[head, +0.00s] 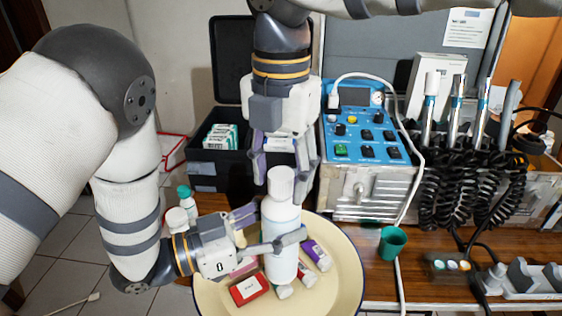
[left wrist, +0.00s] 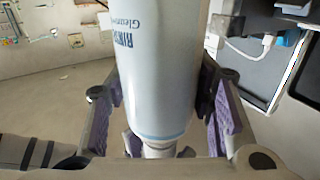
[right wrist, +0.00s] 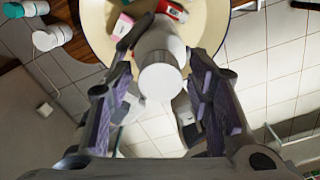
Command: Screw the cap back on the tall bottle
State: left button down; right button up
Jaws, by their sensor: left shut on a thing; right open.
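The tall white bottle (head: 282,250) stands upright over the round basin, with its white cap (head: 281,184) on its top. I cannot tell whether the cap is screwed tight. My left gripper (head: 272,228) is shut around the bottle's body from the left. The left wrist view shows the bottle (left wrist: 158,65) between its fingers (left wrist: 160,100). My right gripper (head: 281,165) points down from above, open, its fingers on either side of the cap. In the right wrist view the cap (right wrist: 160,82) lies between the spread fingers (right wrist: 163,75), apart from both. The bottle's base is partly hidden.
The cream basin (head: 345,270) holds a red box (head: 249,289), a purple-labelled container (head: 316,254) and other small items. Behind are a blue control unit (head: 367,140) and an open black case (head: 212,165). A green cup (head: 392,242) stands to the right; a white cable hangs nearby.

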grip_shut()
jog(key=m, duration=1.8)
jog(key=shift+m, duration=0.3)
jog(key=m, duration=0.9)
